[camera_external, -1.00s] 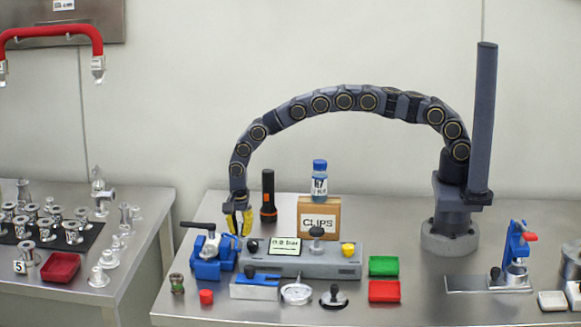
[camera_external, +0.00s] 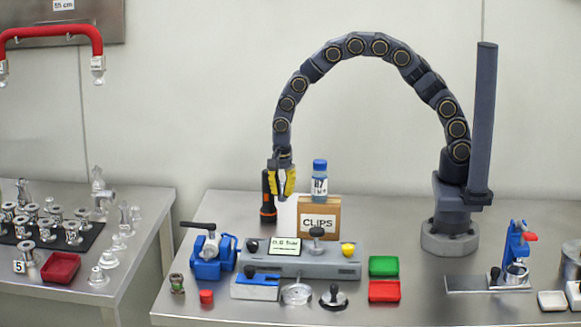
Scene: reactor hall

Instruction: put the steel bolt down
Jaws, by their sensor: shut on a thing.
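My gripper (camera_external: 283,184), with yellow fingers, points down in the air in front of the black flashlight (camera_external: 268,203) and to the left of the clips box. It is shut on the steel bolt, which is small and mostly hidden between the fingers, so its tilt cannot be told. The fingertips are above the grey device with the display, apart from the table.
The cardboard CLIPS box (camera_external: 318,224) carries a blue-capped bottle (camera_external: 319,176). In front stand the grey device (camera_external: 325,262), a blue vise (camera_external: 212,262), a green tray (camera_external: 384,265) and a red tray (camera_external: 384,291).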

